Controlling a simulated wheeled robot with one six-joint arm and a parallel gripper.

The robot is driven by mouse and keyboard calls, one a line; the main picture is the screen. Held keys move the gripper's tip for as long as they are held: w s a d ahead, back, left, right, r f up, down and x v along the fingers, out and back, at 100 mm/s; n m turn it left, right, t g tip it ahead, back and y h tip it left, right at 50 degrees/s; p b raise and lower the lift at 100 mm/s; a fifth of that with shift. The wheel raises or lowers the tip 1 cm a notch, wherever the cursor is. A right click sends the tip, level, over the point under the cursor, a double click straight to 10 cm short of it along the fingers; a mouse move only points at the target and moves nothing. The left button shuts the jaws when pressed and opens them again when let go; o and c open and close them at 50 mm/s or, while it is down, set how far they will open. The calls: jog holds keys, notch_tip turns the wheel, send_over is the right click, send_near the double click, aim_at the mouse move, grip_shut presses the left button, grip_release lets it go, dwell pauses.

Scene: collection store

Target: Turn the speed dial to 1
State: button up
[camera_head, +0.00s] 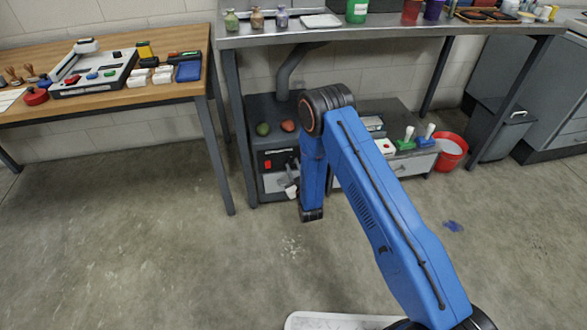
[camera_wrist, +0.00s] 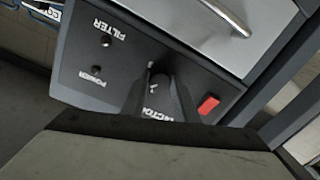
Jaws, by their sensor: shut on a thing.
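A black control panel (camera_wrist: 110,62) fills the upper part of the wrist view, tilted and upside down. It carries the labels FILTER and POWER, and a third label partly covered by my fingers. My gripper (camera_wrist: 160,90) is at the panel, its two dark fingers shut around a small black dial (camera_wrist: 159,80). The dial's pointer and its numbers are hidden or too small to read. A red switch (camera_wrist: 208,104) sits on the panel beside the fingers. In the head view the panel (camera_head: 278,158) is on a dark cabinet under the metal bench, and my gripper (camera_head: 291,188) is in front of it.
The metal bench (camera_head: 390,27) stands above the cabinet, with its legs close by. A wooden table (camera_head: 150,95) is at the left. A red bucket (camera_head: 451,150) stands at the right of the low drawers. A metal drawer handle (camera_wrist: 228,18) is near the panel. The floor in front is open.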

jog(key=n, duration=0.4)
jog(key=shift+r+n, duration=0.1)
jog(key=shift+n, duration=1.9)
jog(key=o, duration=1.1)
jog(key=shift+c, duration=0.2)
jog(key=shift+s, duration=0.1)
jog(key=v, duration=1.7)
jog(key=shift+s+r, duration=0.15)
jog(key=shift+r, duration=0.15)
